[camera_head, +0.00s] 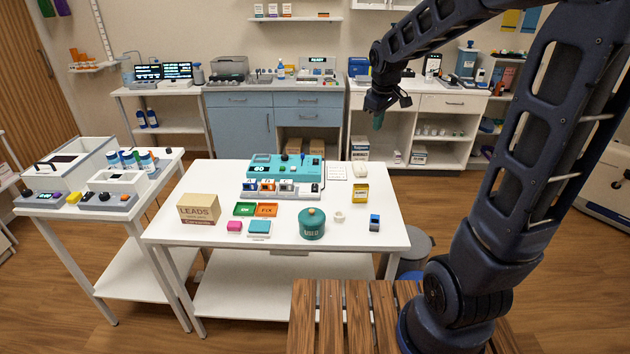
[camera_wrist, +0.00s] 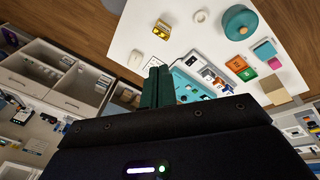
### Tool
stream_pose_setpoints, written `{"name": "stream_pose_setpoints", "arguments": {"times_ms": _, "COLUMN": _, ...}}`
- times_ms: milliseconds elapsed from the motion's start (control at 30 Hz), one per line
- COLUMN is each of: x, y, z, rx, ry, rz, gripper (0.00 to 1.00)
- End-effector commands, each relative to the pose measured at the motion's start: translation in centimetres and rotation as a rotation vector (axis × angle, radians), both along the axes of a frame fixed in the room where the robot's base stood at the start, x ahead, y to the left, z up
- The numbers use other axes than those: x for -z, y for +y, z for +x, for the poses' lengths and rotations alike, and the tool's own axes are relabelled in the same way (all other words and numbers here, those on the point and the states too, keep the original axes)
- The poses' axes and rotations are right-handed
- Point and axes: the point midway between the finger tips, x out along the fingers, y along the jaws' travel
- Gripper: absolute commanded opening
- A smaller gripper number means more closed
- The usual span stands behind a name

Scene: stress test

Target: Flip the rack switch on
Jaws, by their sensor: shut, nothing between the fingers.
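My gripper (camera_head: 378,121) is up in the air beyond the table's back right, well apart from the rack. In the wrist view, its green fingers (camera_wrist: 158,86) are shut together and empty. There they partly cover the teal device (camera_wrist: 190,88), with the rack (camera_wrist: 210,75) just beyond.
On the table (camera_head: 365,247) are a LEADS box (camera_head: 199,209), a teal round pot (camera_head: 312,226), green (camera_head: 245,209) and orange (camera_head: 267,210) trays, a yellow block (camera_head: 361,194) and a blue-dark block (camera_head: 375,222). A side table (camera_head: 80,208) stands left; cabinets line the back wall.

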Motion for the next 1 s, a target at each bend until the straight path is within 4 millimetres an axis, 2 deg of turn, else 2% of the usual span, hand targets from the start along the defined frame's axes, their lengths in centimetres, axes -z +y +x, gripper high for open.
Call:
{"name": "stream_pose_setpoints", "arguments": {"times_ms": 100, "x": 1.4, "y": 1.9, "z": 2.0, "rx": -0.077, "ry": 0.016, "rz": -0.019, "gripper": 0.00}}
{"name": "stream_pose_setpoints", "arguments": {"times_ms": 500, "x": 7.0, "y": 8.6, "z": 7.7, "rx": -0.339, "ry": 0.062, "rz": -0.076, "gripper": 0.00}}
{"name": "stream_pose_setpoints", "arguments": {"times_ms": 800, "x": 12.3, "y": 14.1, "z": 10.9, "rx": -0.538, "ry": 0.094, "rz": -0.111, "gripper": 0.00}}
{"name": "stream_pose_setpoints", "arguments": {"times_ms": 1000, "x": 15.6, "y": 17.3, "z": 12.3, "rx": -0.648, "ry": 0.109, "rz": -0.127, "gripper": 0.00}}
